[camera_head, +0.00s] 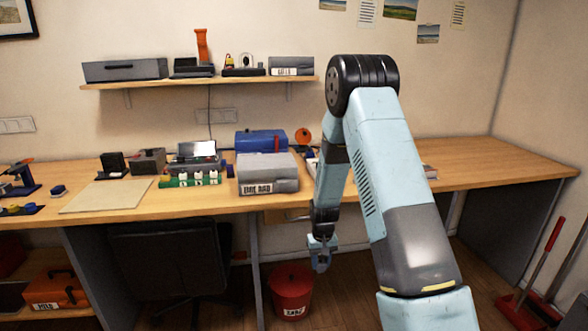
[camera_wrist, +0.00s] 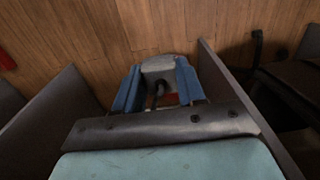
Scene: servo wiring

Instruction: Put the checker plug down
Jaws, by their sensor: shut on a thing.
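My gripper (camera_head: 320,255) hangs low in front of the workbench, below the tabletop, in the head view. In the wrist view its two blue fingers (camera_wrist: 158,85) are shut on a small dark piece (camera_wrist: 158,88), which I take to be the checker plug. The fingers hide much of it, and its exact shape is hard to make out. In the head view the plug is too small to tell from the gripper.
A wooden workbench (camera_head: 480,161) spans the room, with a grey labelled box (camera_head: 268,172), a blue toolbox (camera_head: 260,140) and a pale mat (camera_head: 105,196). A red bin (camera_head: 290,289) stands on the floor near my gripper. A dark chair (camera_head: 180,262) is left of it.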

